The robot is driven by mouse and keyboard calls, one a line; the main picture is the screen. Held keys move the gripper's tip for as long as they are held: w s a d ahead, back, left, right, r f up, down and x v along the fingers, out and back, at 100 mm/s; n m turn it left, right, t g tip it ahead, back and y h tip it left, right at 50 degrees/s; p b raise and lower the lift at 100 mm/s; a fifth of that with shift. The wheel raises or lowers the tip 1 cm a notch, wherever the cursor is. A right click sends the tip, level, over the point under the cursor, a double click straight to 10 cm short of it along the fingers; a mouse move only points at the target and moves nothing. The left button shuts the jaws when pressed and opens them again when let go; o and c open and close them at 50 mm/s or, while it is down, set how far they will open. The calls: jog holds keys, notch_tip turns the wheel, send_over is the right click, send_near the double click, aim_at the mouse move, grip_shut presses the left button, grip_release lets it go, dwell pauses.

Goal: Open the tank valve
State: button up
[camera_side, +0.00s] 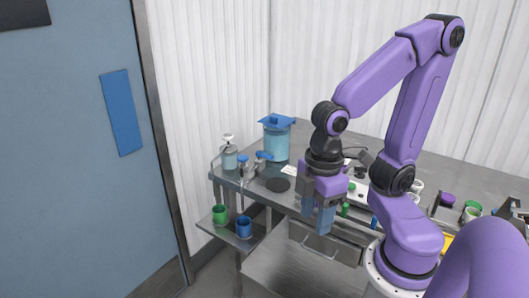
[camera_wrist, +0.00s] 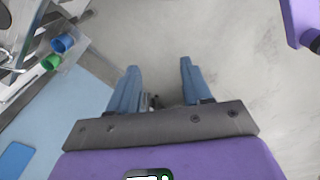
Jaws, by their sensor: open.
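A tank (camera_side: 276,141) with a blue lid and pale blue contents stands at the back left of the metal table in the side view. A small blue handle (camera_side: 264,155), apparently the valve, sits low at the tank's front; its exact setting is too small to tell. My gripper (camera_side: 318,220) is in front of the table, right of the tank and apart from it, with its fingers pointing down. In the wrist view my gripper (camera_wrist: 160,68) has its two blue fingers spread with nothing between them. The tank and handle cannot be made out in the wrist view.
A green cup (camera_side: 220,213) and a blue cup (camera_side: 243,226) stand on a low shelf (camera_side: 228,235) at the table's left. A pump bottle (camera_side: 229,155) stands left of the tank. A dark round pad (camera_side: 278,185) lies in front of it. Several small items crowd the table's right.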

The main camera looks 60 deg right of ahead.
jog(key=w+r+m, duration=0.3)
jog(key=w+r, duration=0.1)
jog(key=w, duration=1)
jog(key=w+d+r+m, duration=0.1)
jog(key=w+d+m, duration=0.15)
jog(key=w, duration=0.35)
jog(key=w+d+m, duration=0.1)
jog(key=w+d, duration=0.3)
jog(key=w, duration=0.3)
jog(key=m, duration=0.6)
send_over(266, 154)
jog(key=f, duration=0.1)
jog(key=shift+n, duration=0.25)
notch_tip(266, 154, down, 17)
jog(key=shift+s+a+r, duration=0.1)
jog(key=shift+r, duration=0.05)
grip_shut()
